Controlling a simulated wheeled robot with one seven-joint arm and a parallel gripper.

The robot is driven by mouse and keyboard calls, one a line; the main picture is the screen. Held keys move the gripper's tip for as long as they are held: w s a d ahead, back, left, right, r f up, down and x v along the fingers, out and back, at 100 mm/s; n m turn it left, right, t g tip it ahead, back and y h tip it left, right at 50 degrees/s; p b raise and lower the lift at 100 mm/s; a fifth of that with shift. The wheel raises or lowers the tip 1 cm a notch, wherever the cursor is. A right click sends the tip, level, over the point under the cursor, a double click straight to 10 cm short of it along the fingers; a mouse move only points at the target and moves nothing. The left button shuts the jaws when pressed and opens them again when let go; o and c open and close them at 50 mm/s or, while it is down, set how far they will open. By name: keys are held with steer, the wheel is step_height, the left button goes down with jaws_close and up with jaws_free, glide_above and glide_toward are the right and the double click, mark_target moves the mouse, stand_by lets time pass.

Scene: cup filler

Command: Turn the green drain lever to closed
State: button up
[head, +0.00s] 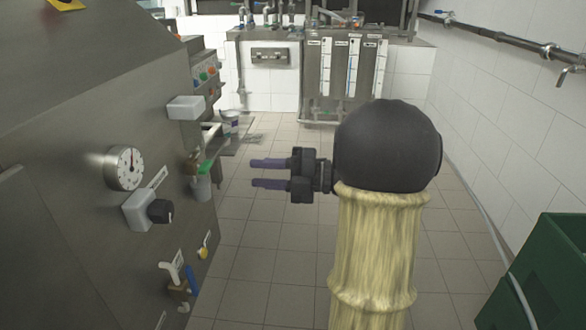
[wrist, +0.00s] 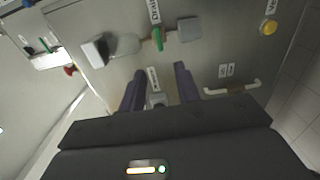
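The green drain lever (head: 207,167) sticks out from the side of the steel machine on the left in the head view. In the wrist view the green lever (wrist: 158,39) is at top centre, just below a label that seems to read "Drain" (wrist: 155,12). A grey cylinder (wrist: 125,44) lies beside it on the left and a grey plate (wrist: 189,29) on the right. My gripper (head: 268,173) is open and empty, its two purple fingers pointing left at the machine. The fingertips (wrist: 156,75) are apart from the lever. Whether the lever reads open or closed cannot be told.
The machine front has a gauge (head: 125,167), a black knob (head: 160,211), a blue lever (head: 192,279) and a yellow button (head: 204,245). A white bent handle (wrist: 235,86) is right of my fingers. A green crate (head: 552,272) stands at right. The tiled floor between is clear.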

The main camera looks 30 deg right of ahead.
steer(key=p+v, duration=0.1)
steer(key=v, duration=0.5)
stand_by(0.3)
